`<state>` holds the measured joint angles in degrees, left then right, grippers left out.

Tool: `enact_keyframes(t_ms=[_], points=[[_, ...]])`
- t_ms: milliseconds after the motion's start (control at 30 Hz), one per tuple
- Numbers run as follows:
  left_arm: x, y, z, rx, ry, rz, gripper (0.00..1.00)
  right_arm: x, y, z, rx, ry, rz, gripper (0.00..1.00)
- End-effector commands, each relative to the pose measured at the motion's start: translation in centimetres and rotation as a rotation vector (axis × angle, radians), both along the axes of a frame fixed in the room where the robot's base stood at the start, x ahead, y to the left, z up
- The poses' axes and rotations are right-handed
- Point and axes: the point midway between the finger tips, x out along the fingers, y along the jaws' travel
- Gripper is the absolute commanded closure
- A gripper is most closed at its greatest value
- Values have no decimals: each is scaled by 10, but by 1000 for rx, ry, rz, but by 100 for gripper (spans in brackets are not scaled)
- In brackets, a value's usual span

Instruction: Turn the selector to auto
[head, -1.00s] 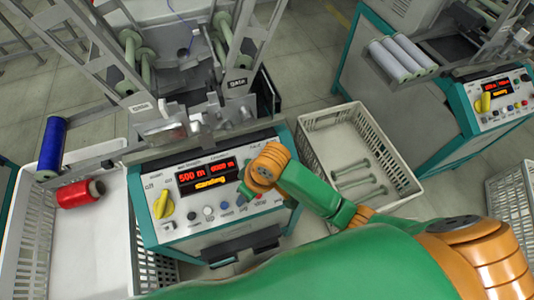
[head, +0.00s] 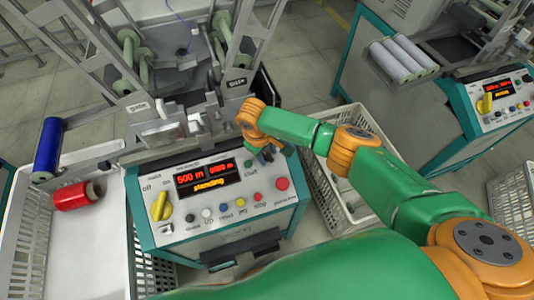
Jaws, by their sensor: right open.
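The yellow selector knob (head: 159,206) sits at the left end of the teal machine's control panel (head: 228,208). Its grip stands roughly upright in the picture, leaning slightly. Small labels lie above it, too small to read surely. My right gripper (head: 266,155) is small and dark, over the panel's upper right corner, well to the right of the selector and touching nothing that I can make out. My orange wrist partly hides it. It is open and empty. My left gripper is out of view.
The display (head: 207,178) and several push buttons, including a red one (head: 282,183), lie between or beside selector and gripper. Metal frames rise behind the panel. A red spool (head: 72,196) and blue spool (head: 49,147) are at left; a white crate (head: 352,118) stands right.

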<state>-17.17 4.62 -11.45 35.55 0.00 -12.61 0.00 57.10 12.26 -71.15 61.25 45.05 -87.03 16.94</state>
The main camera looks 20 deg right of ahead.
Motion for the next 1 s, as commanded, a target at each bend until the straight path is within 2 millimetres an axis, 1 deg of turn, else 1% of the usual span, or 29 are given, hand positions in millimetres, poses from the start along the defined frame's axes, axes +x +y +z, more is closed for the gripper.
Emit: enact_keyframes(t_ms=[100, 133, 167, 200, 267, 300, 667, 867, 1000], points=[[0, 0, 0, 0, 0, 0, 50, 0, 0, 0, 0, -1, 1, 55], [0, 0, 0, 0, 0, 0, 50, 0, 0, 1, 0, -1, 1, 60], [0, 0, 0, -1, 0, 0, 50, 0, 0, 1, 1, 0, 1, 68], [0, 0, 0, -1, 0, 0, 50, 0, 0, 1, 1, 0, 1, 79], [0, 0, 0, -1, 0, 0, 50, 0, 0, 1, 1, 0, 1, 96], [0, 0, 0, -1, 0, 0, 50, 0, 0, 1, 1, 0, 1, 100], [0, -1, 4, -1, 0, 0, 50, 0, 1, 2, 11, 0, -19, 100], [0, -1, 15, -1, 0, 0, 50, 0, 0, 4, 52, 3, -108, 100], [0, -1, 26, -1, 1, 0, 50, 0, -1, 5, 100, 5, -210, 100]])
